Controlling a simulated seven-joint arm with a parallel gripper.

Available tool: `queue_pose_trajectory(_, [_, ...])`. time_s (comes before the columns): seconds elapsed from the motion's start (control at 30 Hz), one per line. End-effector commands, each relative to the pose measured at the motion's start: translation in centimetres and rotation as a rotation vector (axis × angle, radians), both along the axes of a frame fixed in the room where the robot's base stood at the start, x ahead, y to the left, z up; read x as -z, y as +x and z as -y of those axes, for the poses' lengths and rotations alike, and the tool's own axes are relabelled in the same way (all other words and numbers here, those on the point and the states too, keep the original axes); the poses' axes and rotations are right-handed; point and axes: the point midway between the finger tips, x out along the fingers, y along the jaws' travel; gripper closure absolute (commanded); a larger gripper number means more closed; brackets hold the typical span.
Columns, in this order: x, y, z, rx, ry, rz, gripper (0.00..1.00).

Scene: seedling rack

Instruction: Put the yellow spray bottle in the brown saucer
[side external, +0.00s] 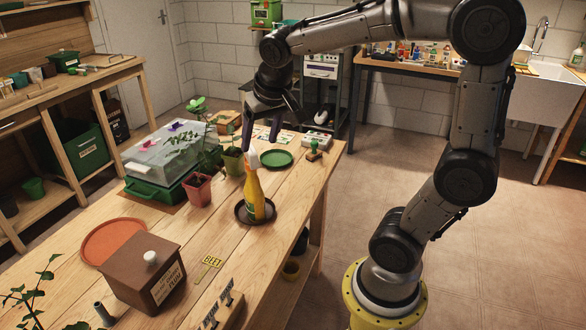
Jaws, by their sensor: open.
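The yellow spray bottle (254,192), with a white spray head and a green and orange label, stands upright in the brown saucer (239,212) on the wooden bench. The bottle hides part of the saucer. My gripper (261,138) is above the bottle's head, pointing down, with its dark fingers apart and nothing visible between them. It looks clear of the bottle, though one finger overlaps the view close to the white head.
A green saucer (276,159) and a stamp (314,150) lie behind. A brown box (143,271) stands in front. Bare bench lies around the brown saucer's front.

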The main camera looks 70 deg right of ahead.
Motion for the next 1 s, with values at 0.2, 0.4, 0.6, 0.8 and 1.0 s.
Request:
queue_pose_trajectory(0.2, [-0.4, -9.3, -6.6, -0.343, -0.015, 0.049, 0.30])
queue_pose_trajectory(0.4, [1.3, -14.4, -9.2, -0.542, -0.029, 0.079, 0.30])
queue_pose_trajectory(0.6, [1.9, -15.4, -9.7, -0.587, -0.033, 0.082, 0.30])
queue_pose_trajectory(0.8, [1.9, -15.3, -9.6, -0.585, -0.033, 0.081, 0.30])
queue_pose_trajectory(1.0, [1.9, -15.3, -9.6, -0.583, -0.033, 0.081, 0.30])
